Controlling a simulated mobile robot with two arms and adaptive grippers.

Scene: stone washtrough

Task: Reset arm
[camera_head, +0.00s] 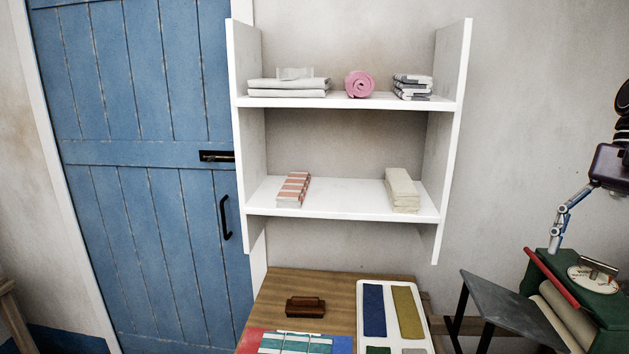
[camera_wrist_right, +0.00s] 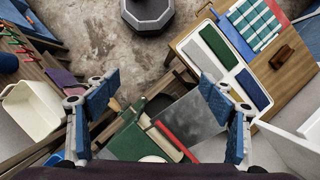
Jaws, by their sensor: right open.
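My right gripper (camera_wrist_right: 160,84) is open in the wrist view, its two blue-padded fingers wide apart with nothing held between them. In the head view the right gripper (camera_head: 562,222) shows only in part at the right edge, raised in front of the wall. It appears above a green machine (camera_head: 585,309) with pale rollers, and the machine also lies below the fingers in the wrist view (camera_wrist_right: 128,142). I cannot tell the exact gap between them. My left gripper is in neither view.
A white shelf (camera_head: 340,103) with folded cloths and a pink roll hangs beside a blue door (camera_head: 150,150). A wooden table (camera_head: 278,290) holds a brown brush (camera_head: 305,307) and a white tray (camera_head: 367,342). A dark slanted board (camera_head: 505,305) adjoins the green machine. A white basin (camera_wrist_right: 10,98) stands left.

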